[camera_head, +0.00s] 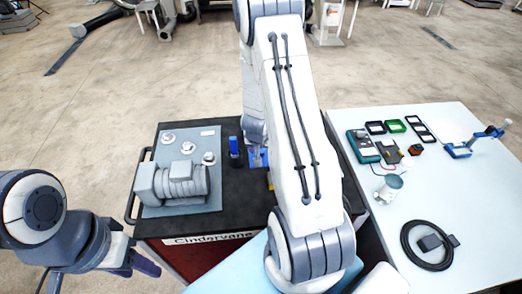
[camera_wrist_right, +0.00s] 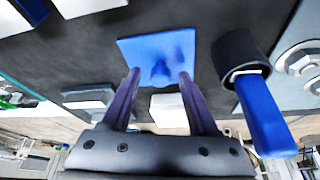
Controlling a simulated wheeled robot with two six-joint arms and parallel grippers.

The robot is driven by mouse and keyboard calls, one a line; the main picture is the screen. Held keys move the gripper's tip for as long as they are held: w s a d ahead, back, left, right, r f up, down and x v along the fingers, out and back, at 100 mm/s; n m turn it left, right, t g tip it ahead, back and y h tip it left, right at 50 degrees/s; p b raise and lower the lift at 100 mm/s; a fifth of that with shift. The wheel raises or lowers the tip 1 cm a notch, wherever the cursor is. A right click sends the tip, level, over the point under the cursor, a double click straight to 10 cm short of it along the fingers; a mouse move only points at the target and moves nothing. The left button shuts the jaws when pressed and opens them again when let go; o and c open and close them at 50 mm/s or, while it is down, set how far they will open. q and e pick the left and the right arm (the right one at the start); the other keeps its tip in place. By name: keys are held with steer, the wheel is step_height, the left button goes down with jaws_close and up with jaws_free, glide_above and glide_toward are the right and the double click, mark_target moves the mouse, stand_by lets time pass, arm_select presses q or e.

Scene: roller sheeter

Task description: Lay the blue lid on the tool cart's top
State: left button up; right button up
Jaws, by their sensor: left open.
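The blue lid (camera_wrist_right: 135,50) is a flat square plate with a round knob. It appears to lie flat on the tool cart's black top (camera_head: 185,248). In the head view the lid (camera_head: 253,158) is mostly hidden behind my right arm. My right gripper (camera_wrist_right: 158,74) is open, with its two purple fingers apart on either side of the knob. Gaps show between the knob and both fingers. My left gripper (camera_head: 147,264) is open and empty at the lower left, off the cart's front left corner.
A grey roller machine (camera_head: 175,183) on a plate with several knobs fills the cart's left side. A dark cup (camera_head: 236,158) with a blue-handled tool stands close beside the lid. A light table (camera_head: 470,200) on the right holds a meter, frames, a mug and a coiled cable.

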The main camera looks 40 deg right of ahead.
steer(key=shift+r+p, duration=0.3)
steer(key=shift+r, duration=0.15)
steer(key=p+v, duration=0.5)
steer(key=v, duration=0.6)
steer(key=s+a+r+n+y, duration=0.1)
steer(key=a+r+n+y, duration=0.3)
steer(key=a, duration=0.8)
steer(key=s+a+r+n+y, duration=0.15)
steer(key=a+r+n, duration=0.4)
steer(key=a, duration=0.75)
steer(key=s+a+r+n+g, duration=0.1)
steer(key=s+a+r+n, duration=0.1)
steer(key=s, duration=0.6)
steer(key=s+a+r+n+g+h, duration=0.1)
steer(key=s+r+n, duration=0.3)
steer(key=s, duration=0.4)
steer(key=shift+a+n+g, duration=0.6)
steer(key=shift+a+n, duration=0.05)
steer(key=shift+a, duration=0.25)
